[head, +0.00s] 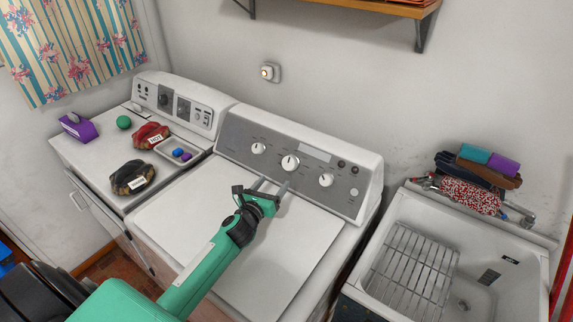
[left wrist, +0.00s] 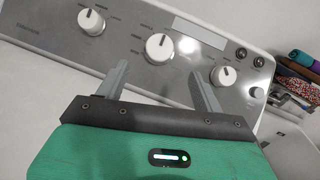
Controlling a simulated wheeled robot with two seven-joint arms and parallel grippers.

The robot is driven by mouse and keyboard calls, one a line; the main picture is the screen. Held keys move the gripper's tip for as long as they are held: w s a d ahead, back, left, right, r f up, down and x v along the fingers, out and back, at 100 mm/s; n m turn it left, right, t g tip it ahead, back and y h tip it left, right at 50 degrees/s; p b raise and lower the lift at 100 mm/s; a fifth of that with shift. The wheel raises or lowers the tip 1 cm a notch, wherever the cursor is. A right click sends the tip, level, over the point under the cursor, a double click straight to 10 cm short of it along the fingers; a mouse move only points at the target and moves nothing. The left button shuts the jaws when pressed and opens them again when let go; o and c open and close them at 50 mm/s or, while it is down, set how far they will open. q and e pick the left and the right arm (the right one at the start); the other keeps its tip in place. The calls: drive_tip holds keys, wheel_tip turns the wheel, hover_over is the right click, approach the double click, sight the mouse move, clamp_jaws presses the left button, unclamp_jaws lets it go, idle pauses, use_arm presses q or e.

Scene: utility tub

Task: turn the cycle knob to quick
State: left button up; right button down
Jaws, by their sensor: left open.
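The washer's grey control panel (head: 235,135) carries three white knobs in a row. The larger middle knob (head: 290,162) has small print around it, too small to read surely; it also shows in the left wrist view (left wrist: 160,47). The left knob (head: 258,148) and right knob (head: 326,180) flank it. I cannot tell from lettering which is the cycle knob. My left gripper (head: 272,185) is open and empty above the washer lid, just in front of the panel. In the left wrist view its fingers (left wrist: 160,80) point toward the middle knob, apart from it. My right gripper is not in view.
The white washer lid (head: 190,218) is clear. A dryer stands left, with a purple box (head: 77,127), green ball (head: 124,122), labelled bags (head: 150,136) and a tray (head: 192,158) on it. A sink with a rack (head: 410,262) stands right. A shelf (head: 370,10) hangs above.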

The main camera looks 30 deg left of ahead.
sight(288, 164)
use_arm(q)
drive_tip(key=w+p, duration=0.1)
drive_tip(key=w, duration=0.9)
drive_tip(key=shift+w+p, duration=0.1)
drive_tip(key=shift+p, duration=0.3)
drive_tip(key=shift+a, duration=0.1)
drive_tip(key=c, duration=1)
